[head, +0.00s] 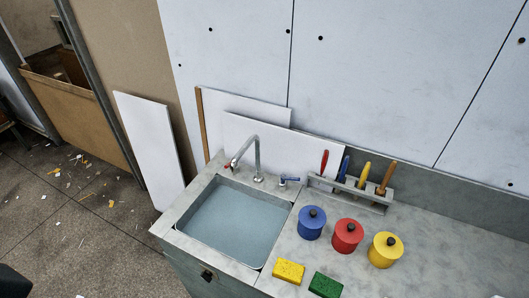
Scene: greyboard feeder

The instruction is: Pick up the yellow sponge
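The yellow sponge (289,271) lies flat on the grey counter, just right of the sink's front right corner and near the counter's front edge. A green sponge (326,285) lies to its right with a small gap between them. Neither of my grippers shows in the head view, and nothing covers the yellow sponge.
Lidded blue (311,223), red (347,236) and yellow (385,250) pots stand behind the sponges. A rack (346,188) of colored-handled tools is behind them. The sink (233,222) with a faucet (257,160) is left. The counter's right side (450,255) is mostly clear.

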